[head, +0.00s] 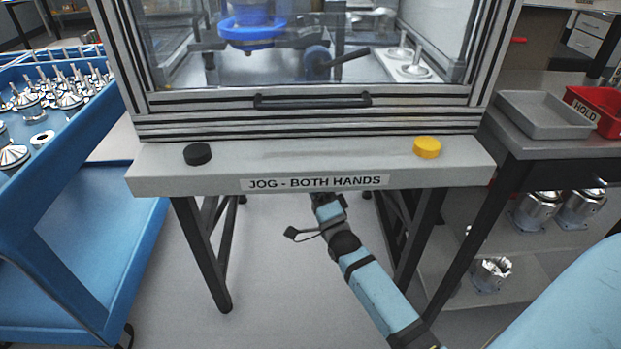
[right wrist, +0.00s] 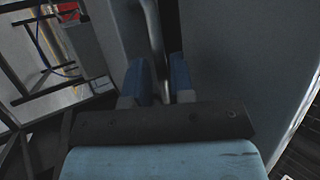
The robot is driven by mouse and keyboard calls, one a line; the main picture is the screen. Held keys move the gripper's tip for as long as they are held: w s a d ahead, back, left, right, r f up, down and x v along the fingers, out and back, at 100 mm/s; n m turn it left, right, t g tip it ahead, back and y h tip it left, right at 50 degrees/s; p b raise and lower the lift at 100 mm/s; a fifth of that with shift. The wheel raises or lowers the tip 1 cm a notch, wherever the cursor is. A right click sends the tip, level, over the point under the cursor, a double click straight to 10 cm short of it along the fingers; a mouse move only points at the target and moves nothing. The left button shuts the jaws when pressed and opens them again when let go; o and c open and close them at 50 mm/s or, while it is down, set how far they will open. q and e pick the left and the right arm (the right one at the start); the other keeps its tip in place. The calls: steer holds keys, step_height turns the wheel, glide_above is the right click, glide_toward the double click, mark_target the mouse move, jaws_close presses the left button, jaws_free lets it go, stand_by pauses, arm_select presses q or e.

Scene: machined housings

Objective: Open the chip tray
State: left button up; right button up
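In the head view my right arm reaches under the front ledge of the machine, and my right gripper (head: 323,199) is partly hidden by that ledge. In the right wrist view, a metal handle bar (right wrist: 154,35) runs down between the two blue fingers of this gripper (right wrist: 160,80), in front of a plain grey panel (right wrist: 220,50). The panel may be the chip tray's front; the tray is not clearly visible in the head view. The fingers stand on either side of the bar; whether they press on it cannot be told. My left gripper is not in view.
The ledge (head: 225,177) above my gripper carries a black button (head: 198,154) and a yellow button (head: 427,147). The machine's dark legs (head: 208,258) flank the arm. A blue cart (head: 85,262) stands left, a workbench (head: 515,142) right. The floor between the legs is open.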

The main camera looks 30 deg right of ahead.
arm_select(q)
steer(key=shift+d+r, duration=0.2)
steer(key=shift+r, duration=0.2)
arm_select(e)
steer(key=shift+x, duration=1.25)
jaws_close()
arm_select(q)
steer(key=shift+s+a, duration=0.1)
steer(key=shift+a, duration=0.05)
arm_select(e)
steer(key=shift+s, duration=0.1)
